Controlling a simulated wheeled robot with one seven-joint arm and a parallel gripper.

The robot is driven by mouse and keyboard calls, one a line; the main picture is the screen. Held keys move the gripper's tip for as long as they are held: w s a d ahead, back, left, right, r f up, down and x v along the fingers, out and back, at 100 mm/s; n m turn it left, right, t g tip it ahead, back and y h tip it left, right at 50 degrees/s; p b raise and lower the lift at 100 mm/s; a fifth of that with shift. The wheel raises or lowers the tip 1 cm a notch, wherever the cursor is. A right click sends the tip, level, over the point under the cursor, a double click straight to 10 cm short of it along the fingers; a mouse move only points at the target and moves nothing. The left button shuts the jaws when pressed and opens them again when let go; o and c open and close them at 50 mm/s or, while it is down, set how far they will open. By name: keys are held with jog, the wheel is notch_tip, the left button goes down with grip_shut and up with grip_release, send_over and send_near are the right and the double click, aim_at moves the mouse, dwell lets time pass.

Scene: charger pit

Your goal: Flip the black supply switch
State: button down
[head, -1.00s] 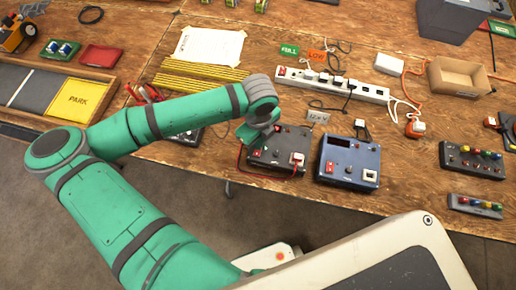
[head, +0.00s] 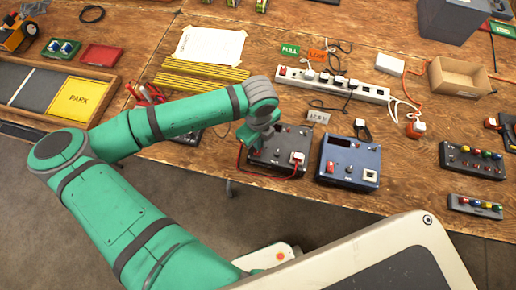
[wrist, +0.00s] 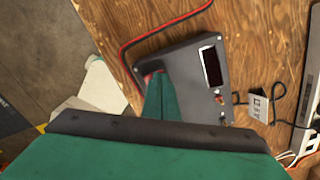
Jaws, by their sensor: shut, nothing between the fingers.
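The black supply (head: 280,152) is a dark grey box near the table's front edge, with a red cable and a red-and-white part at its right. In the wrist view the black supply (wrist: 190,60) shows a dark display and a small red knob. A bit of red, likely its switch (wrist: 147,76), shows at the fingertips and is mostly hidden; its position cannot be read. My gripper (head: 252,150) is shut and empty, over the box's front left part. In the wrist view its green fingers (wrist: 160,82) reach down to the red part; contact cannot be told.
A blue supply (head: 348,162) stands just right of the black one. A small label card (head: 318,117) and a white power strip (head: 333,84) lie behind. The red cable (head: 240,165) loops along the box's left and front.

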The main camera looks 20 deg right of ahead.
notch_tip(320, 180, up, 6)
jog(key=shift+r, duration=0.25)
dwell(0.5)
jog(key=shift+w+d, duration=0.1)
dwell(0.4)
